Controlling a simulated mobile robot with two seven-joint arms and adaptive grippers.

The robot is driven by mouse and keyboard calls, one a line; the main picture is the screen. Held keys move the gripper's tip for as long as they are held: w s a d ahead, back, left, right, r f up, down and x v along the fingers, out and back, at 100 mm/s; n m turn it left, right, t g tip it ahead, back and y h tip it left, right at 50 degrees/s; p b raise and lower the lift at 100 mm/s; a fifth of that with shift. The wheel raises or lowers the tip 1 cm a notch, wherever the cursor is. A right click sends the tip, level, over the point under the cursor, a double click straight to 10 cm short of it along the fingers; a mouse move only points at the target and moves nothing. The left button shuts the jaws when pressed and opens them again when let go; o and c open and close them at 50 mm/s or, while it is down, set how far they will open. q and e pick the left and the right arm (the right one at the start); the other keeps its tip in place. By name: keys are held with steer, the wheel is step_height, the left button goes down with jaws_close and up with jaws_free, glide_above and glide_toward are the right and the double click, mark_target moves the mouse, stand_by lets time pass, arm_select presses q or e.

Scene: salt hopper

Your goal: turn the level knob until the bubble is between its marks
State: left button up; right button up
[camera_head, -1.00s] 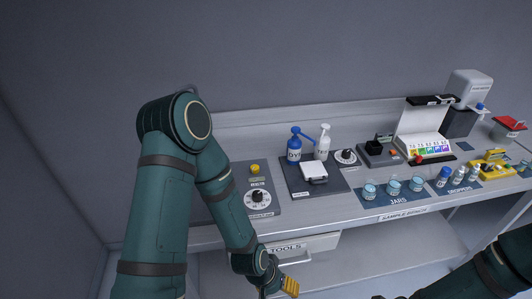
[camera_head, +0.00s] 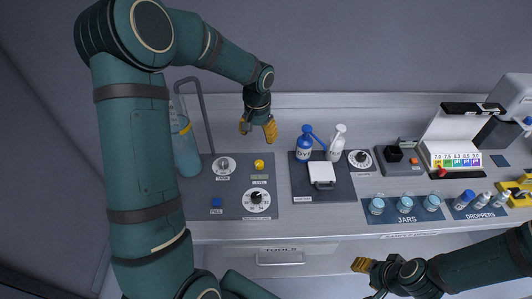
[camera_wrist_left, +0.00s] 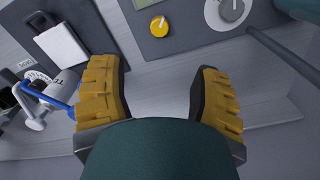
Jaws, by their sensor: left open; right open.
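The level knob (camera_head: 260,164) is a small yellow round knob on the dark grey panel at the back left of the bench. A small greenish window (camera_head: 260,178) lies just in front of it; the bubble and marks are too small to read. My left gripper (camera_head: 257,128) is open and empty, pointing down behind the knob and apart from it. In the left wrist view the yellow knob (camera_wrist_left: 159,27) shows at the top, beyond the gap between my open fingers (camera_wrist_left: 158,70). My right gripper (camera_head: 367,279) is open and empty in front of the bench.
A grey knob (camera_head: 223,165), a black-and-white dial (camera_head: 257,200) and a blue button (camera_head: 216,203) share the panel. A tall pipe (camera_head: 205,115) rises left of it.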

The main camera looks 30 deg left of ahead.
mark_target(259, 163)
arm_select(q)
step_height(259, 163, down, 14)
steer(key=shift+s+r, duration=0.1)
stand_by(0.4)
jaws_close()
